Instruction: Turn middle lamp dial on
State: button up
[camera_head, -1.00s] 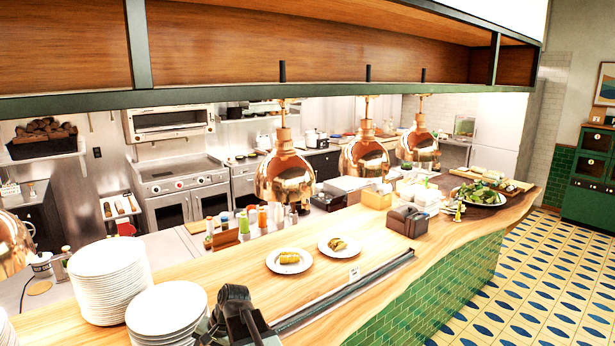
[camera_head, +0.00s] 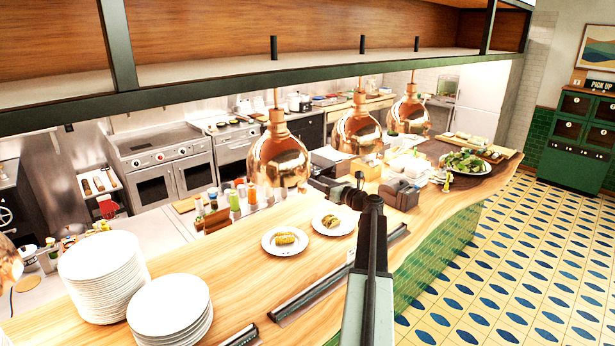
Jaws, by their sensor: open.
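The middle lamp (camera_head: 357,132) hangs between the near lamp (camera_head: 279,160) and the far lamp (camera_head: 408,116). A short black upright piece (camera_head: 362,44) stands at the shelf edge above the middle lamp. It may be its dial, but it is too small to tell its setting. My gripper (camera_head: 338,188) is open and empty, raised over the counter. In the picture it lies below the middle lamp and right of the near lamp, apart from the black piece.
A dark green shelf frame (camera_head: 200,92) crosses above the lamps. Plate stacks (camera_head: 102,275) stand at the counter's left. Two plates of food (camera_head: 284,241) lie mid-counter, beside a dark rail (camera_head: 315,290). A dark caddy (camera_head: 399,194) stands to the right of my gripper.

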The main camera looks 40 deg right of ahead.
aim_at(304, 175)
jog(key=w, duration=0.6)
jog(key=shift+w+d, duration=0.15)
jog(key=shift+w, duration=0.2)
grip_shut()
